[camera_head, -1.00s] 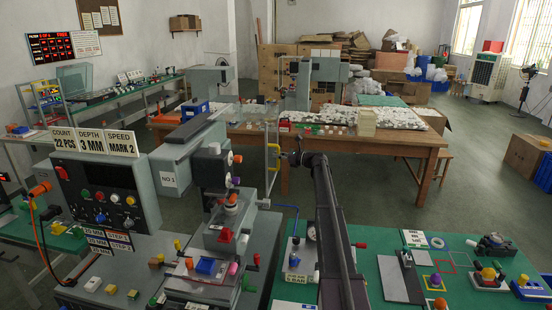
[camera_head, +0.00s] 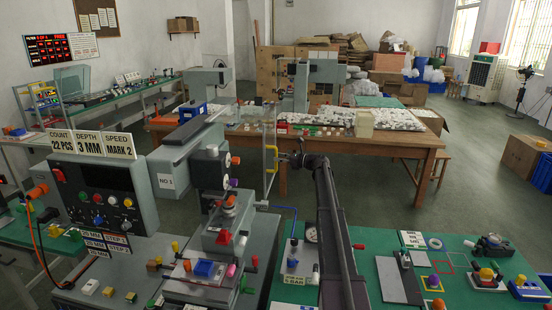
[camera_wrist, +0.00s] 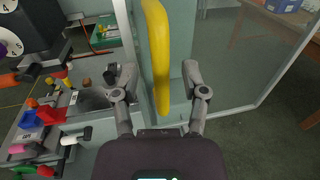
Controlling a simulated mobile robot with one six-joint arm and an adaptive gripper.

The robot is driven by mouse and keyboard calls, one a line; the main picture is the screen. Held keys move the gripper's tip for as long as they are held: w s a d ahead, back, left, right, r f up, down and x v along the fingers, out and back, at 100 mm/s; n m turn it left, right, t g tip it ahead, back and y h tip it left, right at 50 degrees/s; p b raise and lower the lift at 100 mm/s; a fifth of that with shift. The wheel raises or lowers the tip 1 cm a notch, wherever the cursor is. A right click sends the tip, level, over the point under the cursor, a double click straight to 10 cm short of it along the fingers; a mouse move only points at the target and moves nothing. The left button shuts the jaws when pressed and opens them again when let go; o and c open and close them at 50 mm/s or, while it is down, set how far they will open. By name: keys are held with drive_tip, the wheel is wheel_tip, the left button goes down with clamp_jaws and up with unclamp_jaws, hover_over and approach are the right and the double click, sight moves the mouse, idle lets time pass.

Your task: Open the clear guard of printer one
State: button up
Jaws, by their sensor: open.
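Printer one (camera_head: 168,160) is the grey machine at left centre, with a "NO 1" plate (camera_head: 167,181) on its side. Its clear guard (camera_head: 269,128) stands upright at the right of the machine, and its pane fills the upper right of the wrist view (camera_wrist: 235,65). A yellow vertical handle (camera_head: 272,158) is on the guard; in the wrist view the handle (camera_wrist: 157,50) stands between my fingers. My gripper (camera_head: 283,157) is at the handle, just right of it. In the wrist view my gripper (camera_wrist: 158,82) is open, a finger on each side, with visible gaps.
A control box (camera_head: 105,195) stands left of the printer. A green bench (camera_head: 455,270) with a gauge, fixtures and small parts lies at the right front. A wooden table (camera_head: 400,145) stands behind. Open floor (camera_head: 490,170) is at the right.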

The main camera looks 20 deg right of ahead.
drive_tip(key=v, duration=1)
drive_tip(key=shift+s, duration=0.1)
idle(0.3)
drive_tip(key=s+a+f+n+g+h, duration=0.1)
drive_tip(key=s+a+f+n+g, duration=0.25)
drive_tip(key=s+a, duration=0.45)
drive_tip(key=s+a+f+n+g+h, duration=0.25)
drive_tip(key=a+f+n, duration=0.25)
drive_tip(key=a, duration=0.7)
drive_tip(key=s+a+f+n+g+h, duration=0.1)
drive_tip(key=s+a+f+n+g, duration=0.35)
drive_tip(key=a, duration=0.65)
drive_tip(key=s+a+f+n+h, duration=0.1)
drive_tip(key=s+a+n+h, duration=0.1)
drive_tip(key=s, duration=0.7)
drive_tip(key=s+a+f+n+g+h, duration=0.1)
drive_tip(key=s+a+f+n+h, duration=0.1)
drive_tip(key=s+n, duration=0.5)
drive_tip(key=s+a+f+n+g+h, duration=0.1)
drive_tip(key=s+a+n+h, duration=0.3)
drive_tip(key=s, duration=0.6)
drive_tip(key=shift+s+a+f+n, duration=0.35)
drive_tip(key=shift+a+f+n, duration=0.15)
drive_tip(key=shift+f, duration=0.25)
